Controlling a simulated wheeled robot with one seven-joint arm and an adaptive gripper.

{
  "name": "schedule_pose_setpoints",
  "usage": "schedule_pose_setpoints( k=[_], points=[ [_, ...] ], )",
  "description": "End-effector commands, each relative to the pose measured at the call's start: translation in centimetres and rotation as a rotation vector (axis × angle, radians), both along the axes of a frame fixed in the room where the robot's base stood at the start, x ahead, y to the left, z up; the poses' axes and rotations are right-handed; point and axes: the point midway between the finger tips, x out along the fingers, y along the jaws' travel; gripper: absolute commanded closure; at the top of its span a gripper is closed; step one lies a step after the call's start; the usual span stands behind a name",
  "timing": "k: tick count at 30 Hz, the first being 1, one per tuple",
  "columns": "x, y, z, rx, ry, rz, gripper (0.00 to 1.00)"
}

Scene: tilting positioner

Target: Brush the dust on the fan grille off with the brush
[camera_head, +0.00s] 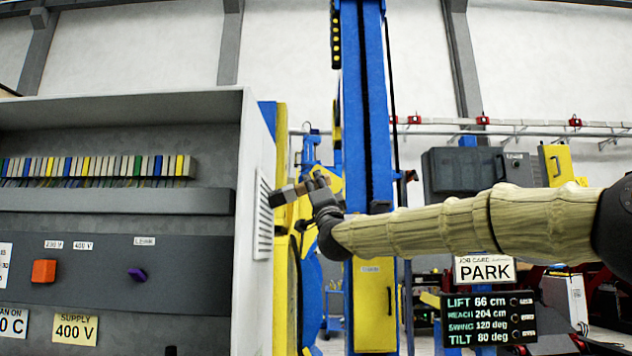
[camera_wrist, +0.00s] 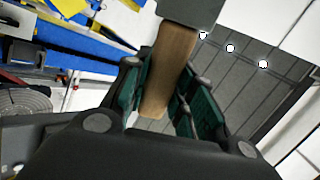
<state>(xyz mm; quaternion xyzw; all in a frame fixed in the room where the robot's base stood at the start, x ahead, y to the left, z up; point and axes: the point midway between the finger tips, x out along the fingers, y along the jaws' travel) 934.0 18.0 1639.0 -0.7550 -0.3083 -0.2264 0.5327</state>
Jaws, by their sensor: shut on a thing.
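The fan grille (camera_head: 263,217) is a slotted panel on the right side wall of the grey cabinet. The brush has a brown wooden handle (camera_wrist: 168,65) and a dark grey head (camera_wrist: 190,10); the head is cut off by the top edge of the wrist view. My gripper (camera_wrist: 158,95) is shut on the brush handle, which lies between its green pads. In the head view my gripper (camera_head: 318,187) is right of the grille, and the brush head (camera_head: 278,198) points left, close to the grille's right edge. I cannot tell whether they touch. No dust is clearly visible on the grille.
The cabinet front has an orange knob (camera_head: 44,271), a purple knob (camera_head: 137,274) and a row of coloured terminals (camera_head: 100,167). A blue column (camera_head: 365,110) stands behind my arm. A PARK sign (camera_head: 484,268) and a readout screen (camera_head: 488,320) are at lower right.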

Motion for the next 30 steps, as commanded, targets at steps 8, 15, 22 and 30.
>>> schedule_pose_setpoints(
  k=[8, 15, 22, 30],
  points=[
    [0.2, 0.1, 0.0, -0.001, 0.0, 0.001, 0.98],
    [0.2, -0.7, -0.1, 0.001, 0.0, 0.0, 0.98],
    [0.2, -2.5, -0.1, 0.001, 0.001, 0.0, 0.98],
    [0.2, -4.6, -0.1, 0.001, 0.0, -0.001, 0.98]
  ],
)
